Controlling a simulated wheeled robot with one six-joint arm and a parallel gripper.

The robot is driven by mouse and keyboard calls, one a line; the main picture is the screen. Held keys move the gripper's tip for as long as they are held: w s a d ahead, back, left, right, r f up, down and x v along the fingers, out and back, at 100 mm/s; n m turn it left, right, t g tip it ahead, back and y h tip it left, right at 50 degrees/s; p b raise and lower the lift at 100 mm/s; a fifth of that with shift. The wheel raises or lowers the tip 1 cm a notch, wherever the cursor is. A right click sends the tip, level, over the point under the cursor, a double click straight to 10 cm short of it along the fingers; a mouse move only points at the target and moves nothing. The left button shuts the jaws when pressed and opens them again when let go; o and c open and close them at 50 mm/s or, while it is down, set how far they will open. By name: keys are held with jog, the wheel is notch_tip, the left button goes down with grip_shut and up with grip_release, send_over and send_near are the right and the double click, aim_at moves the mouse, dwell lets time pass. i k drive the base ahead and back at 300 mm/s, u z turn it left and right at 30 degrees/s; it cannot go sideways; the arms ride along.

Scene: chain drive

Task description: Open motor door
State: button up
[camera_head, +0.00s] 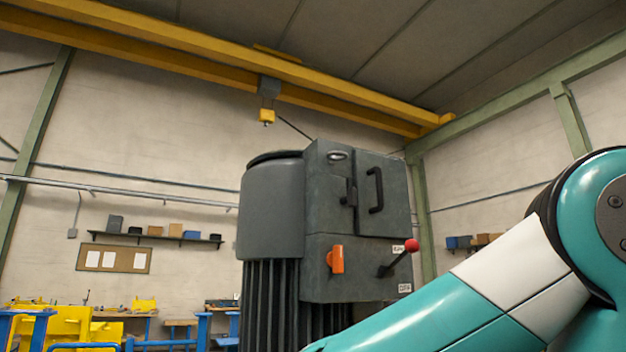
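The grey motor (271,215) stands upright in the middle of the view, with a box-like housing on its right side. The motor door (392,215) is a dark panel on the upper right of the housing, with a black bar handle (375,190). It looks closed. A black latch (349,192) sits at the door's left edge. Below are an orange switch (335,259) and a lever with a red ball knob (411,246). My teal and white arm fills the lower right, in front of the housing's lower part. My gripper is outside the view.
Yellow and blue frames (60,328) and a workbench stand at the lower left, well behind the motor. A yellow overhead crane beam (200,55) with a hook block (267,115) runs high above. The space in front of the door looks clear.

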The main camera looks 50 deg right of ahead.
aim_at(382, 209)
jog(key=u, duration=0.5)
jog(key=i, duration=0.55)
jog(key=z, duration=1.7)
